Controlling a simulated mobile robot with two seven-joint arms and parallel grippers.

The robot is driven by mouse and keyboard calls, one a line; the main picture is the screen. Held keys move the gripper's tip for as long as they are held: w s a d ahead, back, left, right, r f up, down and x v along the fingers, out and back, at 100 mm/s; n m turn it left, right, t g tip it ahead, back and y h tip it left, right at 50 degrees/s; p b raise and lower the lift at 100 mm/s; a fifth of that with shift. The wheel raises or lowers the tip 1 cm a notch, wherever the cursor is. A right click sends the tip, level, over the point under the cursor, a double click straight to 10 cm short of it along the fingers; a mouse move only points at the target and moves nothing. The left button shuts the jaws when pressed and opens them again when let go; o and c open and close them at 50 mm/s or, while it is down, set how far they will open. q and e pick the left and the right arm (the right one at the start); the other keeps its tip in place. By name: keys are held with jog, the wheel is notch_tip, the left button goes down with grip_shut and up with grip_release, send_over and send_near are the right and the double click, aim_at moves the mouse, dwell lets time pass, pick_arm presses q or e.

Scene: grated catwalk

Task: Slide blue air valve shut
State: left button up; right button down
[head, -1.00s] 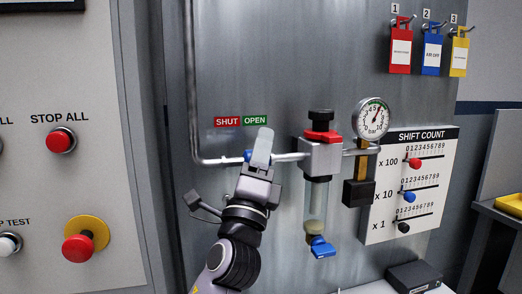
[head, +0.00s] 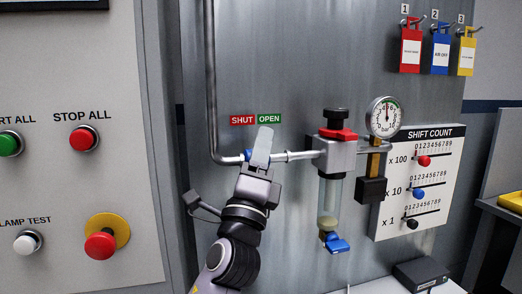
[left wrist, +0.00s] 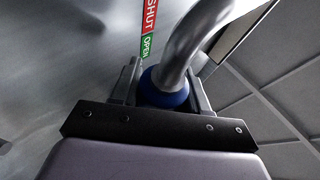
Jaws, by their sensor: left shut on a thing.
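The blue air valve is a blue sliding sleeve (head: 247,155) on the horizontal part of a metal pipe, below the red SHUT label (head: 243,120) and green OPEN label (head: 269,119). In the head view only its left edge shows beside my left gripper (head: 262,146), which covers the rest. In the left wrist view the sleeve (left wrist: 167,97) sits around the pipe between my two fingers, which are shut on it. My right gripper is not in view.
A filter unit with a red collar (head: 338,134) and a round pressure gauge (head: 385,117) stand right of the gripper. The vertical pipe (head: 209,80) bends into the horizontal run at left. A button panel (head: 70,190) is further left; a shift count board (head: 440,150) is right.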

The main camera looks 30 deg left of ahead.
pick_arm(q)
jog(key=shift+a+y, duration=0.1)
jog(key=shift+y, duration=0.2)
jog(key=o, duration=0.8)
jog(key=shift+o, duration=0.8)
jog(key=shift+s+a, duration=0.1)
jog(key=shift+s, duration=0.1)
jog(key=shift+f, duration=0.1)
jog(key=shift+s+d+f, duration=0.2)
jog(key=shift+f, duration=0.05)
jog(key=b+v, duration=0.2)
jog(key=v, duration=0.4)
jog(key=shift+s+b, duration=0.25)
jog(key=shift+b, duration=0.15)
